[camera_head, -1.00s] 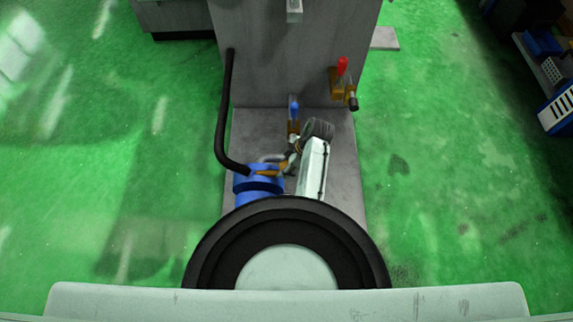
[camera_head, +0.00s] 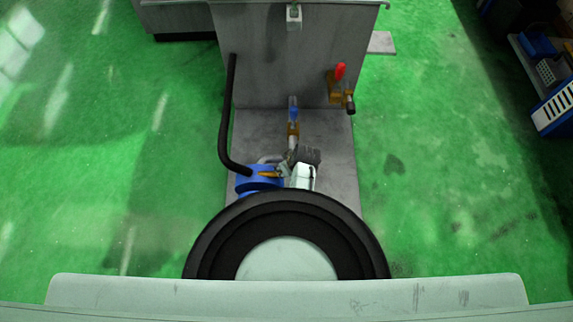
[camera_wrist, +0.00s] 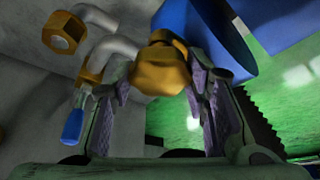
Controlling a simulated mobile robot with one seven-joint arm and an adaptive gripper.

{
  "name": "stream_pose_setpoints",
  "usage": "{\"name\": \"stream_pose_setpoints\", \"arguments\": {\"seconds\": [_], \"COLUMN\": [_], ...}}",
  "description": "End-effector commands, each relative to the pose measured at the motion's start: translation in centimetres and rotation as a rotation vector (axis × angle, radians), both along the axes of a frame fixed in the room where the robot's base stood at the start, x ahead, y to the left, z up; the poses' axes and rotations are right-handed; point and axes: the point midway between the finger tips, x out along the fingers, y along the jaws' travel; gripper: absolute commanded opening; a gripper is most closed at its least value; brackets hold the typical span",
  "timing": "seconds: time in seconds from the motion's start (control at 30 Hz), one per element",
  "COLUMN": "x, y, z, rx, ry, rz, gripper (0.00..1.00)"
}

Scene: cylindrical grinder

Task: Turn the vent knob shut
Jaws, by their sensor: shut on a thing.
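A brass, faceted knob (camera_wrist: 160,70), which I take to be the vent knob, sits between my fingers in the wrist view. My gripper (camera_wrist: 162,85) is shut on it, with one finger pad on each side. In the head view, my gripper (camera_head: 284,168) is beside the blue cylindrical body (camera_head: 259,178), and a small piece of brass (camera_head: 269,174) shows there. The blue body also fills the upper right of the wrist view (camera_wrist: 205,35). The knob's lower part and its markings are hidden.
A blue-handled valve (camera_head: 293,114) stands just behind my gripper; its handle also shows in the wrist view (camera_wrist: 73,125). A brass hex fitting (camera_wrist: 63,33) is near it. A black hose (camera_head: 226,115) runs at left. A red-handled valve (camera_head: 340,72) is on the grey panel.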

Motion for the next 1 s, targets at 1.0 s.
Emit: {"name": "stream_pose_setpoints", "arguments": {"seconds": [1.0], "x": [-0.06], "y": [-0.02], "z": [-0.04], "rx": [-0.001], "ry": [0.003], "rz": [-0.648], "gripper": [0.14]}}
